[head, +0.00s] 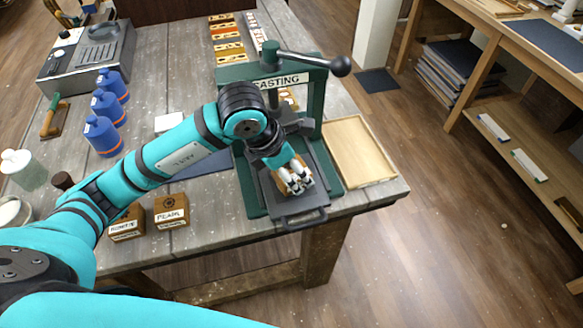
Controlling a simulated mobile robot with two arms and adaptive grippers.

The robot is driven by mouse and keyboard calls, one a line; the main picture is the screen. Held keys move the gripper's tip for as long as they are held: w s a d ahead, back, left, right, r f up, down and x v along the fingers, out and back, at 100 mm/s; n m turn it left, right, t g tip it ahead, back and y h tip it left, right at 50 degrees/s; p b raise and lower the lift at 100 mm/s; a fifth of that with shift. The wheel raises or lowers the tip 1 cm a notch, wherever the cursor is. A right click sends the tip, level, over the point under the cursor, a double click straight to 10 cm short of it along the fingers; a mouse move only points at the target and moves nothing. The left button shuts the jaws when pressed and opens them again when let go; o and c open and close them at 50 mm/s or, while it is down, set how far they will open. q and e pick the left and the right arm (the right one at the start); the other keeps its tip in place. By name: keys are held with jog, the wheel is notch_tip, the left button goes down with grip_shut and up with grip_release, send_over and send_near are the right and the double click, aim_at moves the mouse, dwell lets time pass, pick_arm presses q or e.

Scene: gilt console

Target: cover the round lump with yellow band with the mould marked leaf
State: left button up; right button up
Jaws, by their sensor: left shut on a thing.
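My left gripper (298,184) is over the dark tray (302,215) of the green press (265,72) marked CASTING. It points down and is shut on a small brown wooden block (285,187), mostly hidden by the fingers. I cannot read any mark on this block. I cannot make out the round lump with the yellow band; the gripper and block hide part of the tray. Whether the block touches the tray is unclear. Two other wooden mould blocks stand at the front table edge, one marked PEARL (171,213), the other (127,226) hard to read. My right gripper is out of view.
The press's lever with a black ball (340,66) sticks out right above the tray. A shallow wooden tray (358,150) lies right of the press. Blue bottles (103,136) and a grey machine (88,58) stand at left. Ornament strips (226,40) lie behind.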

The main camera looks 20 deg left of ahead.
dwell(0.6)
pick_arm(q)
jog(key=o, duration=1.3)
jog(key=shift+r, duration=0.1)
